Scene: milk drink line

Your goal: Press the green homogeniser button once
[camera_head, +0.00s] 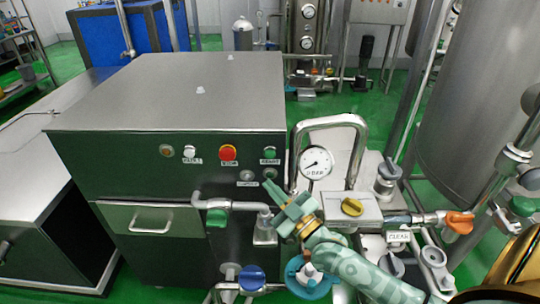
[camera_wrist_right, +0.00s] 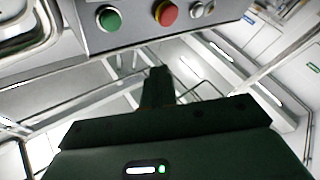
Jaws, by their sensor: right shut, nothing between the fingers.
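The green homogeniser button (camera_head: 270,153) is at the right end of the front panel of the dark homogeniser cabinet (camera_head: 90,160). In the right wrist view the green button (camera_wrist_right: 110,18) is near the top edge, left of the red button (camera_wrist_right: 165,12). My right gripper (camera_head: 270,187) is shut and empty. In the head view its tips appear below the green button, near the panel's lower edge. In the right wrist view the shut fingers (camera_wrist_right: 160,72) appear below and right of the green button, apart from it in the picture. My left gripper is in neither view.
A red button (camera_head: 228,153) and a white button (camera_head: 190,151) sit left of the green one. A pressure gauge (camera_head: 316,163) and a bent steel pipe (camera_head: 330,121) stand right of the panel. A blue-capped valve (camera_head: 251,278) and pipework crowd the area below.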

